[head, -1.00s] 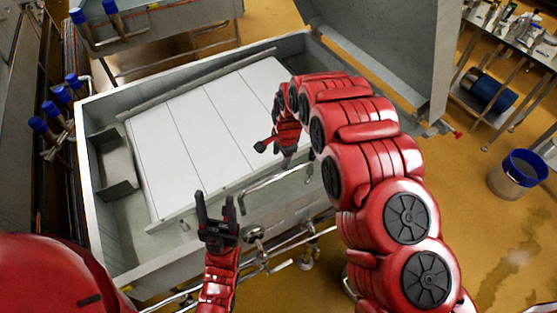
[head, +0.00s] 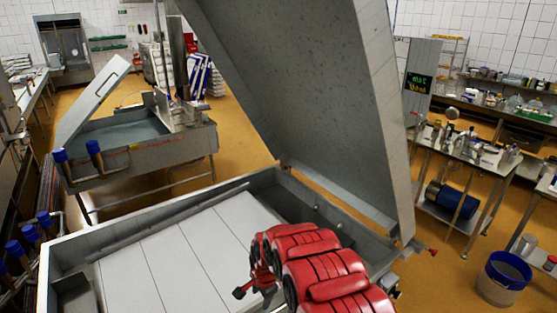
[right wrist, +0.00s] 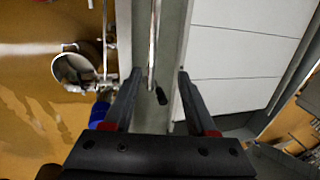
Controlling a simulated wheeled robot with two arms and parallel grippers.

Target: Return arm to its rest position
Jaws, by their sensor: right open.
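My right arm reaches in over the open steel vat (head: 190,190) in the head view, its red links bending down at the wrist. My right gripper (head: 267,298) is small at the bottom of that view and mostly cut off or hidden. In the right wrist view the right gripper (right wrist: 158,90) has its two dark fingers wide apart with nothing held between them. Below them lie the vat's rim and the white panels (right wrist: 235,50). My left gripper is outside the present views.
The vat's raised lid (head: 320,100) stands close behind my right arm. White panels (head: 150,265) lie inside the vat. A blue-rimmed bucket (head: 503,280) stands on the floor at right. A second vat (head: 140,145) is at the back left.

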